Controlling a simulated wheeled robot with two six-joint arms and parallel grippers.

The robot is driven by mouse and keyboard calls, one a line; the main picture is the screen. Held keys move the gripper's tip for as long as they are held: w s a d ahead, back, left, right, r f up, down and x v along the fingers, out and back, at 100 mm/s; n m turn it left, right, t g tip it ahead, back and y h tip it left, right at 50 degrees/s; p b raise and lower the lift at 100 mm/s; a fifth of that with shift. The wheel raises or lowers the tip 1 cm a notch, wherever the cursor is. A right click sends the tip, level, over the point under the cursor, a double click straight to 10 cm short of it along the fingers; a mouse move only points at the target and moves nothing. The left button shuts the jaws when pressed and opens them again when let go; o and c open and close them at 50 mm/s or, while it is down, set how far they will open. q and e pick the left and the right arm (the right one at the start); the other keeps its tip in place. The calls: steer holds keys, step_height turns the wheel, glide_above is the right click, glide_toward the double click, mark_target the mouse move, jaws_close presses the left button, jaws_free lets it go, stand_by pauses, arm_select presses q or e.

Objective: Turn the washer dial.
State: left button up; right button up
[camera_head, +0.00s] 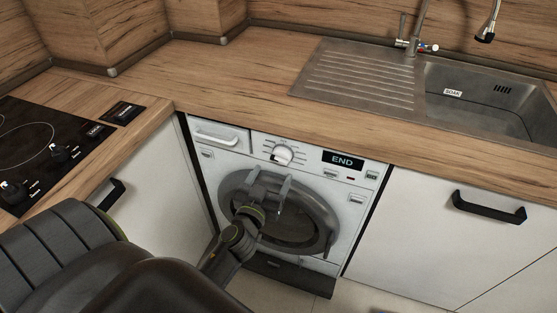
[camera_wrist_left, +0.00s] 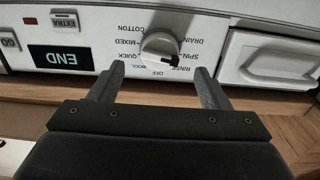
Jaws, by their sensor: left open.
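The white round washer dial (camera_head: 281,155) is on the control panel of the white washer (camera_head: 212,167), left of the "END" display (camera_head: 343,160). In the left wrist view the panel appears upside down. There the dial (camera_wrist_left: 160,48) has a dark mark at its lower right, near the "RINSE" label. My left gripper (camera_head: 270,182) is in front of the washer's round door, just below the dial. Its two fingers (camera_wrist_left: 159,70) are apart with nothing between them, and the dial shows just beyond the tips. My right gripper is not in view.
The wooden worktop (camera_head: 237,90) overhangs the panel closely. A detergent drawer (camera_head: 217,136) is left of the dial. A black hob (camera_head: 50,147) is at the left and a steel sink (camera_head: 470,94) at the right. A cabinet with a black handle (camera_head: 489,207) stands right of the washer.

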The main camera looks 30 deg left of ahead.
mark_target(279, 163)
arm_select(q)
steer(key=x, duration=0.4)
steer(key=shift+w, duration=0.15)
steer(key=shift+x, duration=0.85)
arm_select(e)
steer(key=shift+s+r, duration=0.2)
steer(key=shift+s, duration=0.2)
arm_select(q)
steer(key=c, duration=1)
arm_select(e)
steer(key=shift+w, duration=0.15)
